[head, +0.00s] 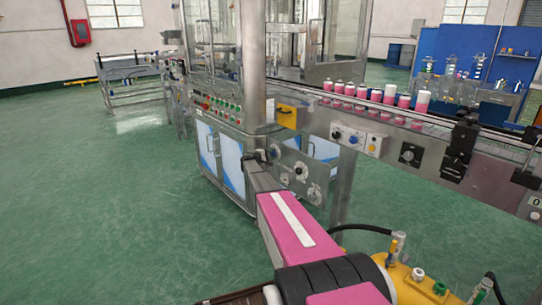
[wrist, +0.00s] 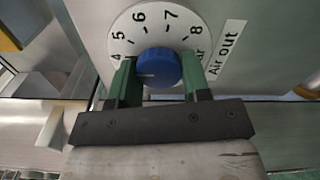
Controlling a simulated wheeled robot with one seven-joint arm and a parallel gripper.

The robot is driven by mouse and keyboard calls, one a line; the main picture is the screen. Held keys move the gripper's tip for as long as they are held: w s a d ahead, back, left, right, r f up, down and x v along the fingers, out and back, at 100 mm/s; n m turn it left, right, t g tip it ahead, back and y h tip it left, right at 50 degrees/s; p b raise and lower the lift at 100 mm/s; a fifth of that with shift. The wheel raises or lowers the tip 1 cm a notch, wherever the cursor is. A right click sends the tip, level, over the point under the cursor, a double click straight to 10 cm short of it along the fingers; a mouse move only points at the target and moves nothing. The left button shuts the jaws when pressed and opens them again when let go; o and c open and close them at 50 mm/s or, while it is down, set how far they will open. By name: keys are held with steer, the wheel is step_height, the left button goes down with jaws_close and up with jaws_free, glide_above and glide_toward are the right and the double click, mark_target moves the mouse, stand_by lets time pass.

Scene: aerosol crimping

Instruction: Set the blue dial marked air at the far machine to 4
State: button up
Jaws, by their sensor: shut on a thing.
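The blue dial (wrist: 158,67) is in the middle of the wrist view, in front of a round white scale (wrist: 185,22) showing 4 to 8 and part of the word bar. A label (wrist: 223,53) beside it reads Air out. My gripper (wrist: 160,84) has its green fingers on either side of the dial and is shut on it. A faint light mark shows on the dial's left part; I cannot tell exactly which number it points to. In the head view my gripper (head: 258,157) reaches the machine (head: 225,150), and the dial cannot be made out there.
A steel panel with other knobs (head: 300,170) is just right of my gripper. A conveyor (head: 400,130) with several pink and white cans (head: 376,97) runs to the right. A yellow part (head: 415,285) with hoses stands near, at lower right. The green floor at left is clear.

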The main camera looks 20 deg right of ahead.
steer(key=shift+a, duration=0.1)
stand_by(0.4)
steer(key=o, duration=0.9)
steer(key=v, duration=1)
steer(key=shift+s+a, duration=0.15)
steer(key=shift+a, duration=0.2)
